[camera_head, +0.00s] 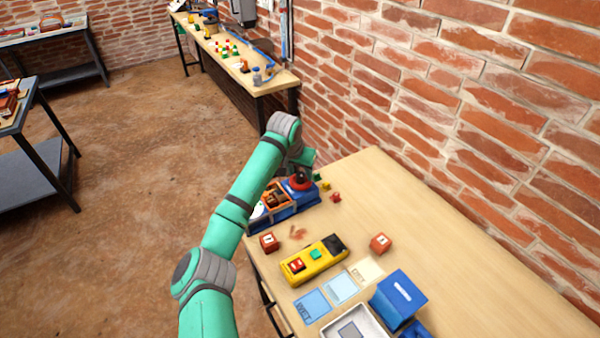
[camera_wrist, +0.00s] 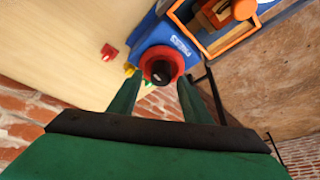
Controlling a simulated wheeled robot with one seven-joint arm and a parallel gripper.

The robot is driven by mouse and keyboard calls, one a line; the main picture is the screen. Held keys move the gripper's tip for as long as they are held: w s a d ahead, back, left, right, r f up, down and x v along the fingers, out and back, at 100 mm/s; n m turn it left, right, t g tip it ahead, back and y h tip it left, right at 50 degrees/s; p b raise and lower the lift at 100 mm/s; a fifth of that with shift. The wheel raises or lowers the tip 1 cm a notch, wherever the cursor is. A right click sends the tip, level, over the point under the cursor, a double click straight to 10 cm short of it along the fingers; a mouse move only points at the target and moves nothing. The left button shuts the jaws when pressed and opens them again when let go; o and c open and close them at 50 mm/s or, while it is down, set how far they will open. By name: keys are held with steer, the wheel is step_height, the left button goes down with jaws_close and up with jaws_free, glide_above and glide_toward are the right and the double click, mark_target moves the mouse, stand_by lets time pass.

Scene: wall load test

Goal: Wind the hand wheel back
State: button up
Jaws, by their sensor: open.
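The hand wheel (camera_wrist: 176,63) is a red disc with a black centre knob, mounted on a blue body (camera_wrist: 147,37) with white lettering. In the head view the red wheel (camera_head: 300,183) shows at the far left end of the workbench, partly below my wrist. My gripper (camera_wrist: 160,82) is open, its two green fingers pointing at the wheel, one on each side of its lower edge. No firm contact with the wheel can be made out. In the head view the fingers are largely hidden behind my wrist.
An orange frame (camera_wrist: 222,47) adjoins the blue body. Small red and yellow blocks lie beside it. On the bench (camera_head: 440,210) are a yellow control box (camera_head: 325,253), red cubes, a blue box (camera_head: 399,294) and a pale tray. A brick wall (camera_head: 450,90) runs close behind.

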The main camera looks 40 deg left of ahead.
steer(key=shift+f, duration=0.25)
steer(key=c, duration=1)
steer(key=shift+c, duration=0.2)
steer(key=shift+w+n, duration=0.1)
steer(key=shift+n, duration=0.2)
